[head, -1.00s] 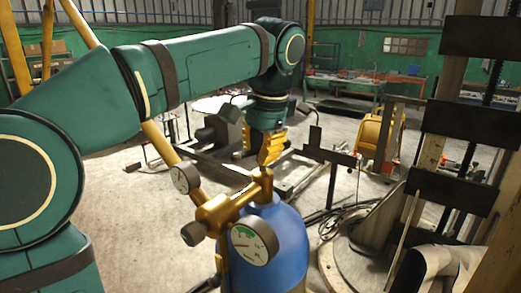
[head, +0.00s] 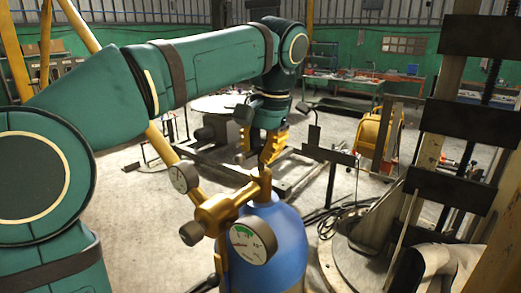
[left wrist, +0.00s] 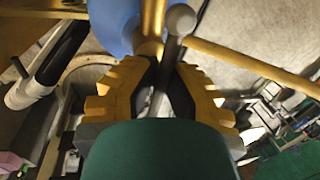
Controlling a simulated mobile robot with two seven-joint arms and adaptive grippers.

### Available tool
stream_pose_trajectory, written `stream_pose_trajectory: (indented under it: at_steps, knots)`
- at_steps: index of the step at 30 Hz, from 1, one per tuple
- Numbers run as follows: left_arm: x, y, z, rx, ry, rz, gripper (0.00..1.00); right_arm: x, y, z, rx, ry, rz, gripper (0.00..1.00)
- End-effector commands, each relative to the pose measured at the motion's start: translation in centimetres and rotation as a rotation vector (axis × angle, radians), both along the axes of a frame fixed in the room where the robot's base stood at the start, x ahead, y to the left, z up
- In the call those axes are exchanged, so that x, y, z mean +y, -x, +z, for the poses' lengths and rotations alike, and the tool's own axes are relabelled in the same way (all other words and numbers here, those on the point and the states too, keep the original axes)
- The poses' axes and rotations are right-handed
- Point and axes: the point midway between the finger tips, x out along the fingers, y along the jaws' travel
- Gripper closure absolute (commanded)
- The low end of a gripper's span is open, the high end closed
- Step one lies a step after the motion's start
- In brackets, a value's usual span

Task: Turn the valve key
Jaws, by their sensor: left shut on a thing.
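My left gripper (head: 265,155) has yellow fingers and points down at the top of the brass valve fitting (head: 215,212). In the left wrist view its fingers (left wrist: 161,82) are closed around a grey bar with a rounded end, which looks like the valve key (left wrist: 180,20). The palm hides the bar's lower part, and the key is hard to make out in the head view. The fitting sits on a blue cylinder (head: 288,240), which also shows in the left wrist view (left wrist: 112,22). My right gripper is not in view.
Two gauges stand on the fitting, a large one (head: 253,243) in front and a small one (head: 184,177) at left. A tall frame with dark plates (head: 470,125) stands close at right. Open concrete floor (head: 140,230) lies left of the cylinder.

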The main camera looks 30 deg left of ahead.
Motion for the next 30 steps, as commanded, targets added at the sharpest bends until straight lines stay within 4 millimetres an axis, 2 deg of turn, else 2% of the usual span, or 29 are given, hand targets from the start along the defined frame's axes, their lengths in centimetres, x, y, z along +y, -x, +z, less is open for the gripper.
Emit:
stream_pose_trajectory:
  at_steps: [1, 2, 3, 4, 16, 30]
  knots:
    - [0.1, 0.0, -0.1, 0.005, -0.001, 0.002, 1.0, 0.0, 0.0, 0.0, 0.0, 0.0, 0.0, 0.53]
    - [0.1, 0.0, -0.1, 0.005, -0.001, 0.002, 0.79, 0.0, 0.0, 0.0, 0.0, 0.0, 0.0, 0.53]
    - [0.1, 0.0, -0.1, 0.004, -0.001, 0.002, 0.65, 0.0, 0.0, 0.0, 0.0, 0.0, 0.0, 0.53]
    - [0.1, 0.0, -0.1, 0.004, -0.001, 0.002, 0.59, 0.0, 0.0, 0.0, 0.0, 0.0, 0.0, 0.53]
    - [-0.1, 0.0, 0.6, -0.002, 0.0, -0.001, 0.59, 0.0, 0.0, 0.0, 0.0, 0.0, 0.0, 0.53]
    - [-1.2, 0.0, 6.5, 0.0, -0.001, 0.0, 0.59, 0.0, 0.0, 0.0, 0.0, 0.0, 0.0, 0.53]
